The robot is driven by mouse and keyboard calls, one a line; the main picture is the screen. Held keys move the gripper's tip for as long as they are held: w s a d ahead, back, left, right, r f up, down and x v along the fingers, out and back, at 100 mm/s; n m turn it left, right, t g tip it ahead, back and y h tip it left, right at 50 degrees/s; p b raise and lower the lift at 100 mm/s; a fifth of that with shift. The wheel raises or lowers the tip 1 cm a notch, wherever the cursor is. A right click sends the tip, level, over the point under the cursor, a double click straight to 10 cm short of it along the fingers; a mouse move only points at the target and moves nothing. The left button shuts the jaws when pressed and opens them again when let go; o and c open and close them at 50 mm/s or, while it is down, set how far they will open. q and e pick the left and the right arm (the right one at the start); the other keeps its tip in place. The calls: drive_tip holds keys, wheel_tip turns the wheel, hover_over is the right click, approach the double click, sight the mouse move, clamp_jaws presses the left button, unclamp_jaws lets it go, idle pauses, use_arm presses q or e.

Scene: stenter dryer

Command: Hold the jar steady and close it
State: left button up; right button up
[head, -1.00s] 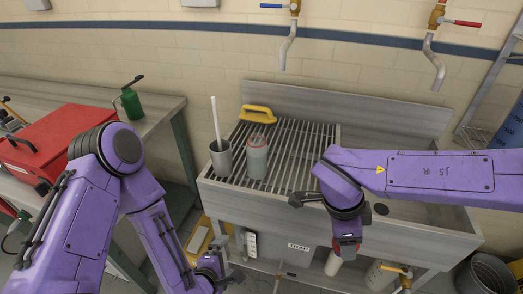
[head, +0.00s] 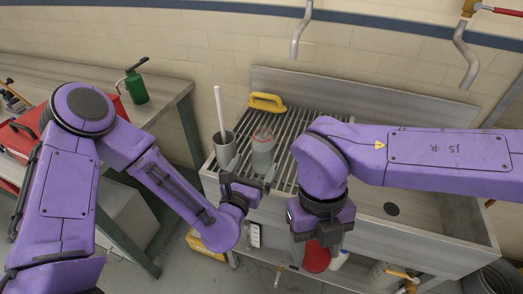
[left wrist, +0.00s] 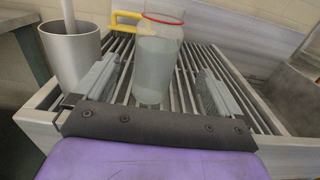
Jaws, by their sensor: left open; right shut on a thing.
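The jar (head: 262,152), a clear cylinder with grey-green contents and a red ring at its open top, stands upright on the slatted drainboard. It also shows in the left wrist view (left wrist: 157,68). My left gripper (head: 252,168) is open, its fingers on either side of the jar's lower part. In the left wrist view (left wrist: 155,90) a gap shows between each finger and the jar. My right gripper (head: 318,238) points down in front of the sink and is shut on a red round lid (head: 316,258). Its fingertips are partly hidden.
A grey cup (head: 224,150) with a white stick stands close left of the jar. A yellow handled tool (head: 266,101) lies behind it. The sink basin (head: 430,215) is to the right. A green bottle (head: 136,87) and red toolbox are on the left bench.

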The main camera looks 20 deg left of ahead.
sight(259, 154)
use_arm(q)
drive_tip(key=w+p, duration=0.1)
drive_tip(key=w, duration=0.3)
drive_tip(key=shift+w+r+p, duration=0.15)
drive_tip(key=shift+w+p, duration=0.1)
drive_tip(key=shift+p, duration=0.05)
use_arm(e)
wheel_tip(259, 154, up, 2)
drive_tip(key=shift+r, duration=0.25)
use_arm(q)
drive_tip(key=shift+w, duration=0.25)
drive_tip(key=shift+w, duration=0.15)
use_arm(e)
drive_tip(key=shift+r, duration=0.15)
use_arm(q)
drive_tip(key=w+p, duration=0.2)
drive_tip(key=w, duration=0.1)
drive_tip(key=w+p, duration=0.1)
drive_tip(key=w, duration=0.1)
drive_tip(key=shift+f, duration=0.3)
use_arm(e)
wheel_tip(259, 154, up, 3)
drive_tip(key=shift+f, duration=0.2)
use_arm(q)
drive_tip(key=shift+s, duration=0.1)
